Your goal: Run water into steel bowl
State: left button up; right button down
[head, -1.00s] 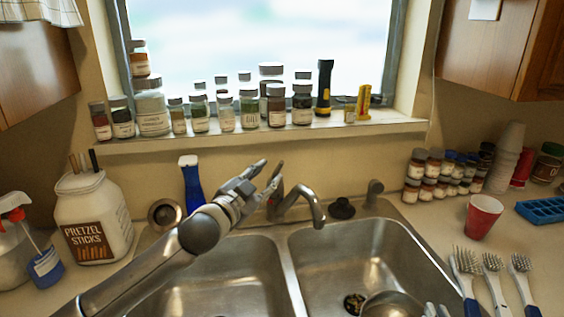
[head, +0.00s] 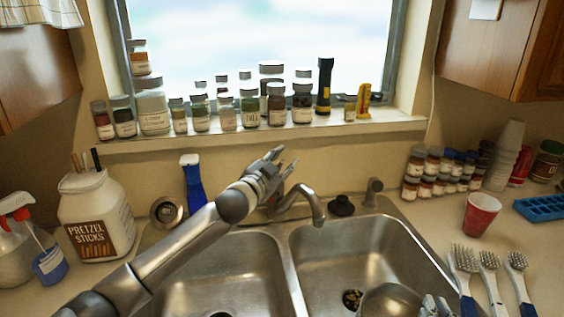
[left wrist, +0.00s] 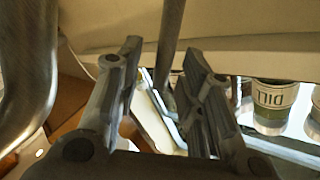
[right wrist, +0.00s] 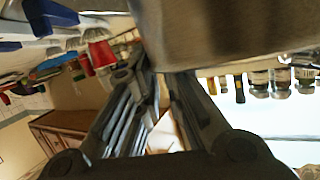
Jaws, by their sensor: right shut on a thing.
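The steel bowl (head: 388,301) is in the right sink basin, below and to the right of the faucet spout (head: 318,214). My right gripper (head: 432,305) is shut on its rim at the picture's bottom edge. In the right wrist view the bowl's wall (right wrist: 230,28) lies at the fingertips (right wrist: 158,72). My left gripper (head: 279,160) is open above the faucet base. In the left wrist view a thin dark rod (left wrist: 170,38), apparently the faucet lever, shows between its spread fingers (left wrist: 163,62); contact cannot be told. No water stream shows at the spout.
Spice jars (head: 250,108) and a flashlight (head: 324,86) line the windowsill close behind my left gripper. A blue bottle (head: 194,182) and a pretzel jar (head: 95,218) stand at left. A red cup (head: 481,214) and brushes (head: 488,262) are at right. The left basin (head: 225,275) is empty.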

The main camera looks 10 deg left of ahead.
pick_arm(q)
grip_shut()
